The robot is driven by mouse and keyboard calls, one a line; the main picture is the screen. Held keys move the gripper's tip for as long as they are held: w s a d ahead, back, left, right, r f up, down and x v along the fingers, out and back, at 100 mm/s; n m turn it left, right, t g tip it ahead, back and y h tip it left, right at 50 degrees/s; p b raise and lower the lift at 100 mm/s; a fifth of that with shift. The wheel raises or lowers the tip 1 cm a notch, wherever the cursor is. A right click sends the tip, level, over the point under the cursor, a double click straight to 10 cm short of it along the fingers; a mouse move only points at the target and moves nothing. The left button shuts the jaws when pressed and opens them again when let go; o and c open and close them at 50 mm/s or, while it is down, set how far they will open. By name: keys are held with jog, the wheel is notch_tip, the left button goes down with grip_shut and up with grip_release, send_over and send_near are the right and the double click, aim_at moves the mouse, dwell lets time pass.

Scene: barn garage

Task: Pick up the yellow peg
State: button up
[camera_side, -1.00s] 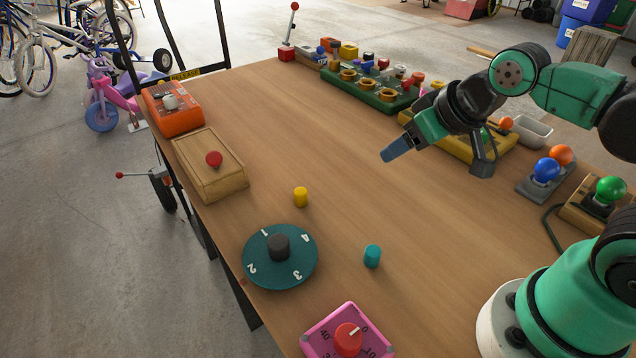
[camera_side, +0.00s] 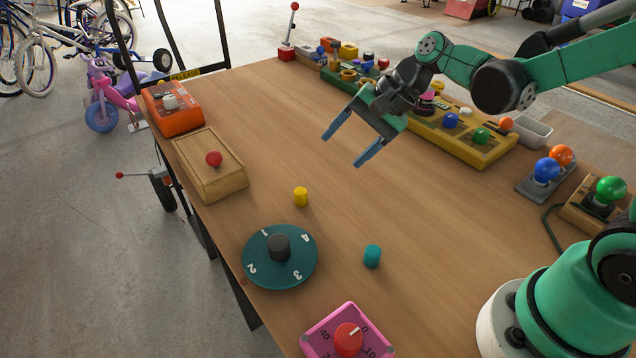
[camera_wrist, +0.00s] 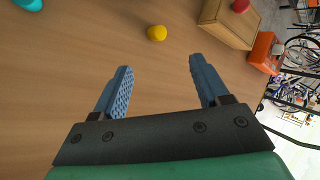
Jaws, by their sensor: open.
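The yellow peg (camera_side: 300,197) stands upright on the wooden table, between the wooden box and the teal dial. It also shows in the wrist view (camera_wrist: 157,33), beyond my fingertips and between their lines, nearer the left finger. My gripper (camera_side: 341,150) is open and empty, with its blue fingers spread. It is above the table, up and to the right of the peg in the side view, and apart from it. In the wrist view my gripper (camera_wrist: 158,68) has clear table between its fingers. Nothing hides the peg.
A teal peg (camera_side: 372,256) and a numbered teal dial (camera_side: 280,257) are near the yellow peg. A wooden box with a red knob (camera_side: 210,165) stands at left. A yellow block board (camera_side: 460,140) lies behind my gripper. The table around the yellow peg is clear.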

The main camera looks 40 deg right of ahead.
aim_at(305, 190)
jog(key=w+f+m+y, duration=0.1)
jog(key=f+m+y, duration=0.1)
jog(key=w+f+m+y, duration=0.1)
jog(key=w+f+m, duration=0.1)
jog(key=m, duration=0.1)
jog(key=shift+w+a+f+m+g+y, duration=0.15)
jog(key=shift+w+m+g+y, duration=0.15)
jog(key=shift+g+y, duration=0.1)
notch_tip(305, 190, down, 4)
jog(key=m+y, duration=0.3)
jog(key=shift+w, duration=0.1)
jog(key=shift+s+f+m+y, duration=0.2)
jog(key=shift+f+m+y, duration=0.15)
jog(key=shift+m, duration=0.25)
jog(key=shift+x, duration=2.7)
grip_shut()
